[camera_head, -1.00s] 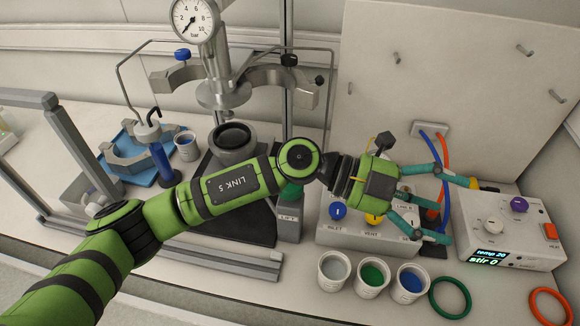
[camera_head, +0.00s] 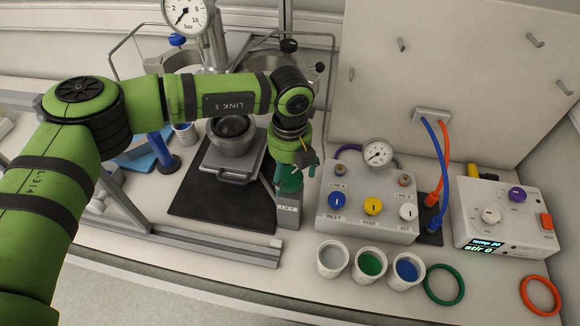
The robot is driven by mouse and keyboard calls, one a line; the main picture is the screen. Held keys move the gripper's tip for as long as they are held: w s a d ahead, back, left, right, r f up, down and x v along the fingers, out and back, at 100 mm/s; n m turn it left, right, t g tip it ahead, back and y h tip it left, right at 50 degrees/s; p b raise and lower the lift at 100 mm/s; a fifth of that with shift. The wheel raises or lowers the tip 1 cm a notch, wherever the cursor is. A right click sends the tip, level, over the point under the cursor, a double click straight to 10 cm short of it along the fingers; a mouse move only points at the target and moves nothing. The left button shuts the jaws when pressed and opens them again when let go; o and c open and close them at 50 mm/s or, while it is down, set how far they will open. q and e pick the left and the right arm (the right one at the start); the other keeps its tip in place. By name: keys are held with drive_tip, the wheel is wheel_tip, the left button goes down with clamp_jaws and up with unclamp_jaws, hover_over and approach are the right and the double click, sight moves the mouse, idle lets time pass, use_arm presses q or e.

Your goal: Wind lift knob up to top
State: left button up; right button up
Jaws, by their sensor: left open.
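The lift post (camera_head: 289,212), a grey block marked LIFT, stands at the right front of the black reactor base (camera_head: 190,204). The green lift knob on its top is mostly hidden by my gripper. My left gripper (camera_head: 289,182) points down over the post top, with its teal fingers open at the knob; I cannot tell whether they touch it. The metal vessel (camera_head: 231,140) stands on the lift platform (camera_head: 211,161) behind and to the left of the post. The right gripper is not in view.
The control box (camera_head: 365,230) with blue, yellow and white knobs stands close right of the post. Several cups (camera_head: 333,264) stand in front of it. The stirrer unit (camera_head: 505,225) is at the right. My left arm crosses the reactor area.

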use_arm(q)
drive_tip(key=shift+f, duration=0.65)
drive_tip(key=shift+c, duration=0.4)
drive_tip(key=c, duration=1.1)
